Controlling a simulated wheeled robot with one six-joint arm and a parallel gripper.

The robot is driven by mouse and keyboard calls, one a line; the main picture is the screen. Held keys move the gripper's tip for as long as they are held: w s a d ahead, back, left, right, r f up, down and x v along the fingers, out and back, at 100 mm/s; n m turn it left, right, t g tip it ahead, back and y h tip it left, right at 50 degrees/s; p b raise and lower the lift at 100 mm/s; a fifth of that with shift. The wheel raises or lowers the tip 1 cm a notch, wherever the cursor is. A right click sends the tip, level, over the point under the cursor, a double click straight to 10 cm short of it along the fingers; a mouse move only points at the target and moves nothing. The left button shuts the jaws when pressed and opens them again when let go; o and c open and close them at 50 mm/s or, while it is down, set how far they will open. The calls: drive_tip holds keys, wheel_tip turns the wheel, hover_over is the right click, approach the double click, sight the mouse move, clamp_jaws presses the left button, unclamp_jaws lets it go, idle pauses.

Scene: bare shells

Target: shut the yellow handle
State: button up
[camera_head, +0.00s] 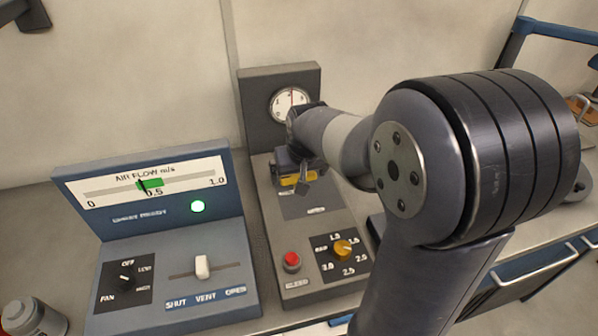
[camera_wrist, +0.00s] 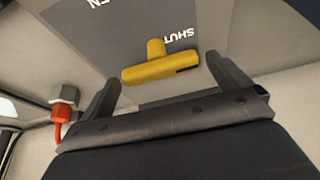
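The yellow handle (camera_wrist: 160,66) is T-shaped, with a short stem and a wider bar, on a grey plate lettered SHUT, with part of another word at the top edge. In the wrist view my gripper (camera_wrist: 164,72) is open, one finger to each side of the handle with gaps; it does not visibly grip it. In the head view the handle (camera_head: 298,179) shows as a small yellow patch at my gripper (camera_head: 303,182), below the gauge. My gripper and wrist hide much of it.
The grey panel (camera_head: 267,235) carries a round gauge (camera_head: 291,104), a red button (camera_head: 292,261) and a yellow knob (camera_head: 342,248). A blue air-flow console (camera_head: 180,310) stands left, with a white slider (camera_head: 202,267). A red part (camera_wrist: 60,112) under a grey nut shows in the wrist view.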

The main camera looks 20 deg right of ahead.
drive_tip(key=shift+o, duration=0.2)
drive_tip(key=v, duration=1)
drive_tip(key=shift+r, duration=0.4)
drive_tip(key=shift+s, duration=0.15)
drive_tip(key=x, duration=1)
drive_tip(key=shift+f, duration=0.4)
drive_tip(key=shift+r, duration=0.1)
